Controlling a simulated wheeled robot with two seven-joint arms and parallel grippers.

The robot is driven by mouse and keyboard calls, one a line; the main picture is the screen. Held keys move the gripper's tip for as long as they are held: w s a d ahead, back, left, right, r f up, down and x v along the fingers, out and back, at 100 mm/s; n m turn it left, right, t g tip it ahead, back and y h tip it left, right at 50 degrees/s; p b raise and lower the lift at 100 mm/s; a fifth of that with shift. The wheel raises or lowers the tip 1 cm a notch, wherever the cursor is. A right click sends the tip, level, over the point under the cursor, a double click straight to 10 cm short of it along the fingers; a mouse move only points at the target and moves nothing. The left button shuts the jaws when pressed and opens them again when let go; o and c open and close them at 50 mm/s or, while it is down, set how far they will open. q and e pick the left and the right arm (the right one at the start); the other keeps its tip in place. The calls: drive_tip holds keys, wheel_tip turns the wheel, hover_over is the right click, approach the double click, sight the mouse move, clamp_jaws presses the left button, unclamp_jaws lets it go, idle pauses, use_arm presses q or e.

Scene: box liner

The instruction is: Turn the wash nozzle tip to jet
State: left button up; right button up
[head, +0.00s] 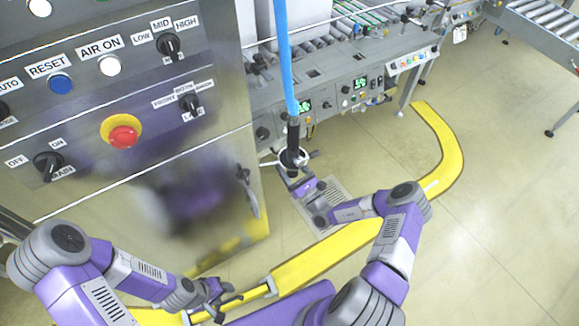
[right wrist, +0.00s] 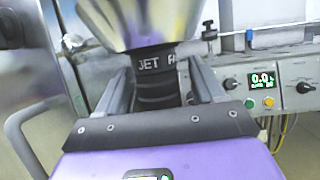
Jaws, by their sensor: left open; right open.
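The wash nozzle (head: 293,135) hangs upright on a blue hose (head: 284,50) in the head view. In the right wrist view its black ribbed tip (right wrist: 156,62) carries the white word JET and part of another letter, below a shiny metal cone (right wrist: 150,20). My right gripper (head: 294,160) is open at the nozzle's lower end. In the right wrist view its two fingers (right wrist: 160,92) stand on either side of the black tip, apart from it as far as I can tell. My left gripper (head: 228,304) is open and empty, low near the yellow floor strip.
A steel control cabinet (head: 215,135) with labelled knobs, a red emergency button (head: 124,136) and a handle (head: 248,190) stands at the left. A conveyor machine with green displays (head: 360,84) stands behind the nozzle. A floor grate (head: 330,205) lies below it.

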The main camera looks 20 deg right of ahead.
drive_tip(key=shift+w+r, duration=0.1)
drive_tip(key=shift+w, duration=0.05)
